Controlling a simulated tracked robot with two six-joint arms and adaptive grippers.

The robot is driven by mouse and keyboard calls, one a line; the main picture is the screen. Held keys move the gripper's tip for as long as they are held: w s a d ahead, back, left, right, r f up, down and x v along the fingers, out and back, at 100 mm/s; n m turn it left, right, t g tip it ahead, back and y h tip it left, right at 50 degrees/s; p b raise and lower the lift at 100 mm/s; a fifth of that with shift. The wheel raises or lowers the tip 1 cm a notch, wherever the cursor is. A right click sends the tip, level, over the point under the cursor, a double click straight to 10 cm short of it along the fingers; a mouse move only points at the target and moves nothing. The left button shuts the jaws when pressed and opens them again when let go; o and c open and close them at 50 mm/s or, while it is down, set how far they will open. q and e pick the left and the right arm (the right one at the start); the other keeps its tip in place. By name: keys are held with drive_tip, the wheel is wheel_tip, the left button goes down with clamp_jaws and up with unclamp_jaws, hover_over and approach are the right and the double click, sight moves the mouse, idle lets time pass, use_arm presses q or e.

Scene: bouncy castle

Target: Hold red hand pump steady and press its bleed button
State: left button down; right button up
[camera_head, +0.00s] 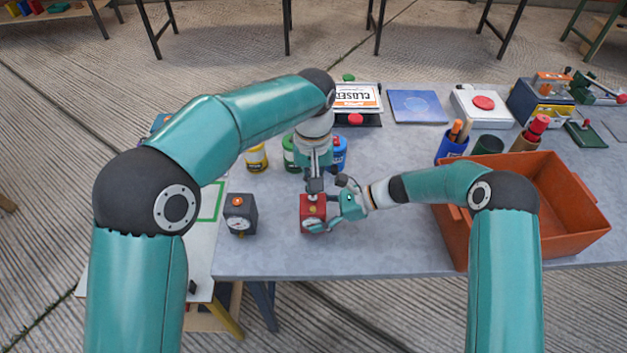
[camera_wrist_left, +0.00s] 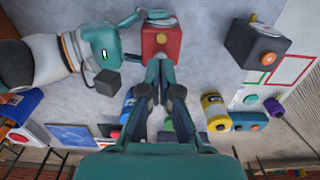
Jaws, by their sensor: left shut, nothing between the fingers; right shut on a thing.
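The red hand pump (camera_head: 312,207), a small red box with a gauge on its front, stands on the grey table near the front edge. In the left wrist view the red box (camera_wrist_left: 174,44) shows a round yellow button on it. My right gripper (camera_head: 328,210) is shut on the pump from the right; its fingers partly cover the front. My left gripper (camera_head: 314,186) points down, shut and empty, over the pump's top. In the left wrist view its closed fingertips (camera_wrist_left: 160,64) overlap the box edge, beside the button; contact cannot be told.
A dark box with a gauge and orange button (camera_head: 240,215) stands left of the pump. Yellow (camera_head: 257,158), green and blue containers stand behind. An orange crate (camera_head: 570,240) stands to the right, past my right forearm. The table's front edge is close to the pump.

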drive_tip(key=shift+d+f, duration=0.1)
drive_tip(key=shift+f, duration=0.05)
drive_tip(key=o, duration=0.9)
drive_tip(key=shift+w, duration=0.15)
drive_tip(key=shift+o, duration=0.2)
